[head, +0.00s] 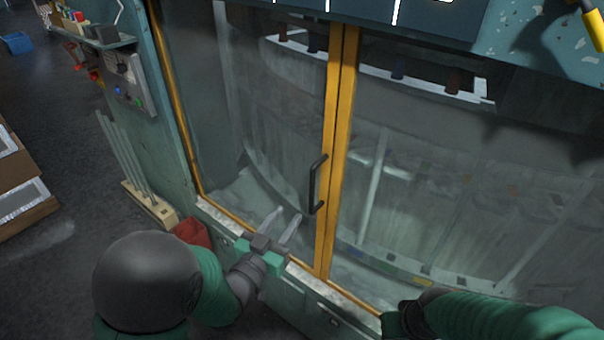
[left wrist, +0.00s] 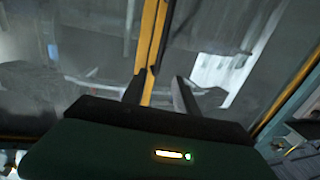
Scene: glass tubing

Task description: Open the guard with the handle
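The guard is a pair of glass panels in yellow frames, meeting at a seam; its left panel (head: 265,110) appears closed against the right panel (head: 430,190). A black bar handle (head: 316,185) stands upright on the left panel's yellow edge. My left gripper (head: 285,217) is open and empty, below and left of the handle, apart from it.
A control box (head: 128,85) with buttons and a small shelf (head: 95,40) are on the machine's left side. Glass rods stand in a wooden holder (head: 150,205) beside a red box (head: 192,233). Open floor (head: 70,110) lies at left.

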